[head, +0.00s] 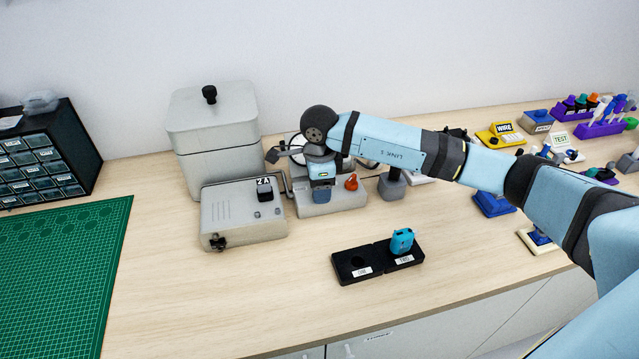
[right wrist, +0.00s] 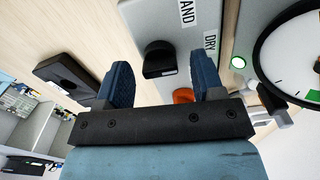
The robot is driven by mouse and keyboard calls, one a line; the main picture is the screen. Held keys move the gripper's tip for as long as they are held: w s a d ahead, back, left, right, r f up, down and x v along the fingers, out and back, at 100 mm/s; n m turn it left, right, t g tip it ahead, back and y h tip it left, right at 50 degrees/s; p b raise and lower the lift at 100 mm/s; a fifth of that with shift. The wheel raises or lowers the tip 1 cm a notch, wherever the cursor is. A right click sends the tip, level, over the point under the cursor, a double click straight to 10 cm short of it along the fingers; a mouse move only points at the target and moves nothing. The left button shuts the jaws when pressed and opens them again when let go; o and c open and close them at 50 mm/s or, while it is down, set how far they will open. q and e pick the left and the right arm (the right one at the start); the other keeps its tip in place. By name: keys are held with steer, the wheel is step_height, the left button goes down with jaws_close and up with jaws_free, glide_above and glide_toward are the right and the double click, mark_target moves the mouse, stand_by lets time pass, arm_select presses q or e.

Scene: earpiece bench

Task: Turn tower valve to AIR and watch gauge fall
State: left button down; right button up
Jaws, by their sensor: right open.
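A round white-faced gauge (head: 299,146) stands behind my right gripper and is partly covered by it. It shows larger in the right wrist view (right wrist: 292,55), cut by the frame edge; its reading is unclear. My right gripper (head: 320,194) (right wrist: 163,80) points down over the grey gauge stand (head: 335,203), open with nothing between its fingers. An orange knob (head: 351,182) sits on the stand to the gripper's right; it partly shows behind a finger in the wrist view (right wrist: 183,96). I cannot tell which part is the tower valve, and no AIR label is readable. My left gripper is not in view.
A grey box (head: 225,215) with a black knob stands left of the stand, before a larger lidded box (head: 212,130). A black tray (head: 350,268) holding a teal piece (head: 402,240) lies in front.

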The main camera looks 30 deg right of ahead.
steer(key=shift+c, duration=0.4)
steer(key=c, duration=0.8)
steer(key=shift+c, duration=0.2)
